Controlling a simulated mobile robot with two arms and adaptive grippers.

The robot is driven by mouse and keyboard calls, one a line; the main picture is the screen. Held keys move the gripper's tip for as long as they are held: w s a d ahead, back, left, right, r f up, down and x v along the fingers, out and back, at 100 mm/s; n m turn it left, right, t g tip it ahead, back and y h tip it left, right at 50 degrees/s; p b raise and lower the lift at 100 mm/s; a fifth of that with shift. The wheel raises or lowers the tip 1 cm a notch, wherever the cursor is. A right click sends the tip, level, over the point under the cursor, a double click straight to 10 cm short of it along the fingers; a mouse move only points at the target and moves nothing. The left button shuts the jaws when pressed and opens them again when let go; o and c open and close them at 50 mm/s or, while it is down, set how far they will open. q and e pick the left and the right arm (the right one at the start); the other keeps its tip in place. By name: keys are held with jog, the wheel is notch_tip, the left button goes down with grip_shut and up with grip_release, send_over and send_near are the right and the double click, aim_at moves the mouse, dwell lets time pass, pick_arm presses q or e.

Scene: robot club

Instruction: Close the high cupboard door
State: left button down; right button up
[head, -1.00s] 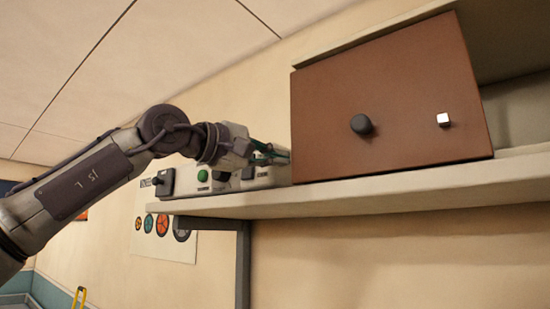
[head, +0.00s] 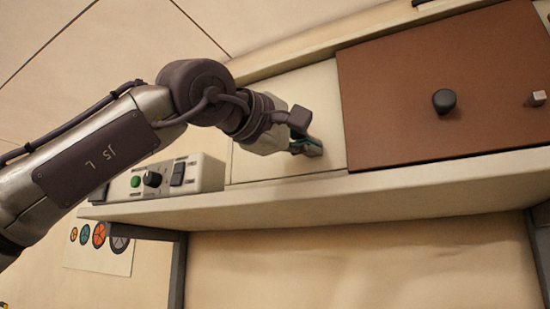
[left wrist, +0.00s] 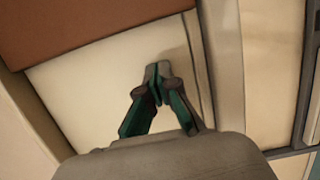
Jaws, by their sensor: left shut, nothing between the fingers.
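The high cupboard's brown door (head: 400,115) has a round black knob (head: 445,101) and stands above a cream shelf (head: 300,212) in the head view. A cream panel (head: 285,90) lies to the left of the door; part of the brown door (left wrist: 85,22) also shows at the upper left of the left wrist view. My left gripper (head: 308,147) is shut and empty in front of the cream panel, left of the door's left edge. Its fingertips (left wrist: 157,75) meet in the left wrist view; I cannot tell whether they touch the panel. My right gripper is out of view.
A grey control box (head: 200,174) with a green button stands on the shelf left of the cupboard. A small pale square piece (head: 538,98) is at the door's right. A poster (head: 100,250) with coloured wheels hangs below the shelf. Dark brackets (head: 177,275) hold the shelf.

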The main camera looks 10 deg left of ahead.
aim_at(344, 146)
pick_arm(q)
jog(key=d, duration=0.1)
jog(key=s+d, duration=0.1)
jog(key=d, duration=0.2)
jog(key=shift+s+r, duration=0.1)
jog(key=shift+s, duration=0.35)
jog(key=shift+w+a, duration=0.1)
jog(key=shift+w, duration=0.1)
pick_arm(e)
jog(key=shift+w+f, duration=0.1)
pick_arm(q)
jog(key=shift+s, duration=0.1)
